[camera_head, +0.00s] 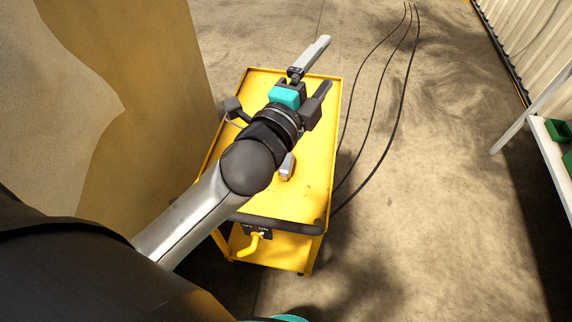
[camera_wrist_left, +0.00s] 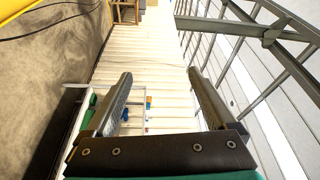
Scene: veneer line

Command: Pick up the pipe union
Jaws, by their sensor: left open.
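A small grey metallic piece (camera_head: 287,167) lies on the yellow cart's top, partly hidden behind my left arm. It may be the pipe union, but its shape is too covered to be sure. My left gripper (camera_head: 326,64) is open and empty, over the far right part of the cart and beyond the metallic piece, pointing away from it. In the left wrist view, the two fingers (camera_wrist_left: 159,76) stand wide apart with nothing between them, and no pipe union shows there. My right gripper is not in view.
The yellow cart (camera_head: 312,190) has a raised rim and a dark handle at its near edge. A large tan panel stack (camera_head: 160,70) stands close on the left. Black cables (camera_head: 378,115) run along the floor on the right. A white shelf with green bins (camera_head: 558,130) is far right.

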